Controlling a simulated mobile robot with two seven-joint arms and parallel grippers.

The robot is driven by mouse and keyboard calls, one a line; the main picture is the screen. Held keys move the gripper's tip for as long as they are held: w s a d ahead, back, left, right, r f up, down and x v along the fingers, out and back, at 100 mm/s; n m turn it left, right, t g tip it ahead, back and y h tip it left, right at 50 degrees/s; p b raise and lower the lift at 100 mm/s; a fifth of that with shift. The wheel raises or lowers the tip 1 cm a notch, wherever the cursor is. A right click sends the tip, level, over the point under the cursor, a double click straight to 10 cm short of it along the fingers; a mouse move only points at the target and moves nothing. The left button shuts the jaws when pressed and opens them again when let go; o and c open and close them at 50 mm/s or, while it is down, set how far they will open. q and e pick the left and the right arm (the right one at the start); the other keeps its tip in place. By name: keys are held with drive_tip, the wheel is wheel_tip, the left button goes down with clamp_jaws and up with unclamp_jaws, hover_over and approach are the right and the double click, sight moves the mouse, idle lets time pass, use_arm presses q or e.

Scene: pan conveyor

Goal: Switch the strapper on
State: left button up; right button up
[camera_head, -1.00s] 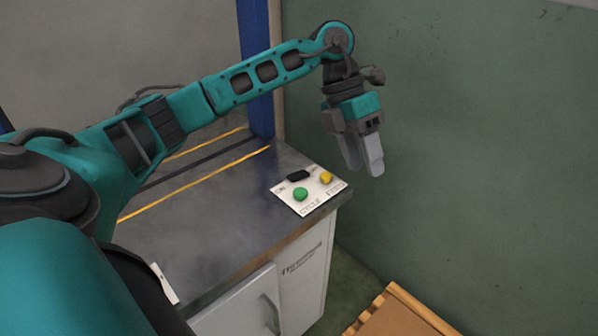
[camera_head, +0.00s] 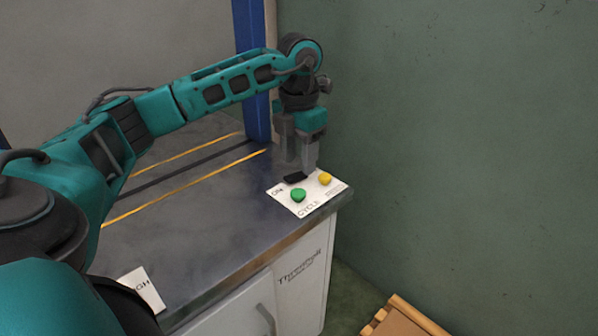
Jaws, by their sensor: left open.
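The strapper (camera_head: 190,235) is a dark-topped grey cabinet with orange lines along its top. A white control panel (camera_head: 311,207) lies at its right corner. The panel bears a black switch (camera_head: 295,178) by the "ON" label, a green button (camera_head: 298,195) and a yellow button (camera_head: 325,179). My left gripper (camera_head: 298,168) points down, open, its fingertips just behind and over the black switch. I cannot tell whether the fingers touch the switch. My right gripper is not in view.
A blue post (camera_head: 252,65) rises behind my left gripper. A green wall (camera_head: 460,130) stands close on the right. A wooden pallet-like piece (camera_head: 402,320) lies at the bottom right. A white label (camera_head: 146,287) lies on the near edge of the top.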

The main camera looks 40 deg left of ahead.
sight(296, 177)
use_arm(q)
drive_tip(key=shift+f, duration=1.35)
drive_tip(key=shift+c, duration=0.3)
